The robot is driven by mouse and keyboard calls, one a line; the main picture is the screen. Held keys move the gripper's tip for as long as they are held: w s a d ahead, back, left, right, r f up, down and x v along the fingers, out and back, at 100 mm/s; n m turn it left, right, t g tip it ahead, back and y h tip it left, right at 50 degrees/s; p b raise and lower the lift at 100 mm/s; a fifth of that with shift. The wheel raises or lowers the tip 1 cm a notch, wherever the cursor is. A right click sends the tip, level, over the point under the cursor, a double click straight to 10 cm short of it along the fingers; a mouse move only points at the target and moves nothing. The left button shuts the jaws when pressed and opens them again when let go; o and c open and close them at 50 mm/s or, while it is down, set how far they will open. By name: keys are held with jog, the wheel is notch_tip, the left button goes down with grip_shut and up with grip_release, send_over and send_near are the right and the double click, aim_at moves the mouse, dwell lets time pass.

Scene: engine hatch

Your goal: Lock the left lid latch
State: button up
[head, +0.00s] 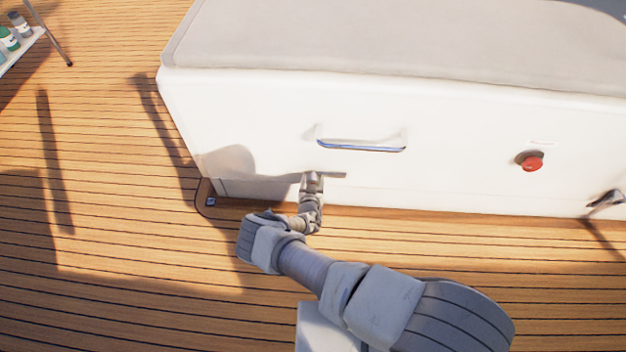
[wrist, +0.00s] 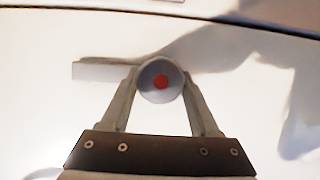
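In the wrist view, the left lid latch (wrist: 149,90) is a round grey disc with a red centre on the white hatch front. My gripper (wrist: 162,78) has its two fingers apart, one on each side of the disc. The fingertips lie close against its rim; whether they press on it is unclear. In the head view, my gripper (head: 312,178) is low on the hatch front, below the handle, and hides the latch. A thin plate beside the latch (head: 334,175) sticks out right of my gripper there; it also shows in the wrist view (wrist: 95,71).
Bottles (head: 10,38) stand at top left. The wooden deck (head: 110,230) is clear at left.

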jog(key=c, duration=0.7)
jog(key=shift+d+r+m+y+p, duration=0.1)
jog(key=shift+d+m+y+p, duration=0.05)
jog(key=shift+m+y+p, duration=0.55)
jog(key=m+y, duration=0.1)
jog(key=m, duration=0.1)
jog(key=shift+m+p, duration=0.3)
jog(key=shift+p, duration=0.1)
jog(key=m+y, duration=0.1)
jog(key=m+t+y+b, duration=0.1)
jog(key=m, duration=0.1)
jog(key=shift+d+f, duration=0.1)
jog(key=shift+f, duration=0.15)
jog(key=shift+m+t+y+b, duration=0.4)
jog(key=shift+m+y+b, duration=0.2)
jog(key=shift+m, duration=0.6)
jog(key=shift+r, duration=0.1)
